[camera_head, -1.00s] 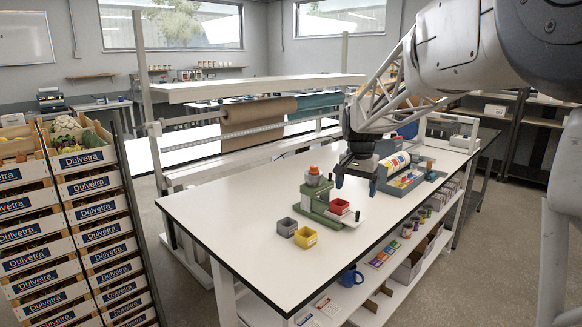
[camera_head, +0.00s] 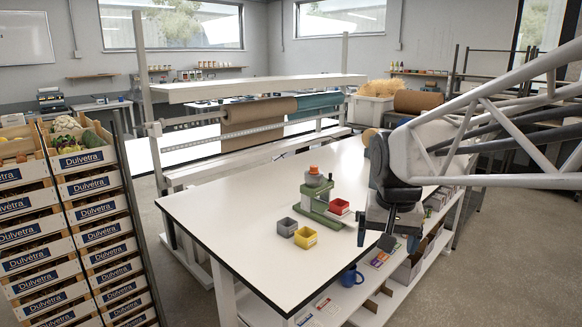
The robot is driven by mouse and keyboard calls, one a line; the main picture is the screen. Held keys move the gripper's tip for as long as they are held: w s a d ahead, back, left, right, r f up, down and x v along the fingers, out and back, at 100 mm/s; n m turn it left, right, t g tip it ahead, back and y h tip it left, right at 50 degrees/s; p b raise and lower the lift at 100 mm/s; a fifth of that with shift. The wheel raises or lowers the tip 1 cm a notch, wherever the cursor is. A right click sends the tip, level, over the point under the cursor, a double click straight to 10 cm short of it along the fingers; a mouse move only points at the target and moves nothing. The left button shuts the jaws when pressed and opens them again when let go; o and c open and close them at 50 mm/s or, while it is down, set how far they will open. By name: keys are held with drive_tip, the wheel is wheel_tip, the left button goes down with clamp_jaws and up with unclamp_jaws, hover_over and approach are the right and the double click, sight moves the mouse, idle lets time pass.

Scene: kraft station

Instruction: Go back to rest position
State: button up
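My gripper (camera_head: 376,236) hangs at the right edge of the white table (camera_head: 240,222), fingers pointing down. Its two dark fingertips stand apart with nothing visible between them. It is to the right of a green press-like device (camera_head: 313,204) that has an orange top. A red bin (camera_head: 339,206) sits at the device's right side. A grey bin (camera_head: 287,227) and a yellow bin (camera_head: 306,238) stand in front of the device. My arm and gripper hide the table's far right part.
Stacked crates (camera_head: 90,210) with produce stand at the left. A shelf (camera_head: 260,88) and brown paper roll (camera_head: 258,115) are behind the table. A blue mug (camera_head: 350,276) is on the lower shelf.

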drive_tip(key=s+f+n, duration=0.1)
drive_tip(key=s+f, duration=0.2)
drive_tip(key=s, duration=0.6)
drive_tip(key=s+f+n, duration=0.1)
drive_tip(key=s+f, duration=0.2)
drive_tip(key=s, duration=0.5)
drive_tip(key=shift+s+f+t, duration=0.3)
drive_tip(key=shift+s+f, duration=0.05)
drive_tip(key=shift+s, duration=0.05)
drive_tip(key=shift+c, duration=0.3)
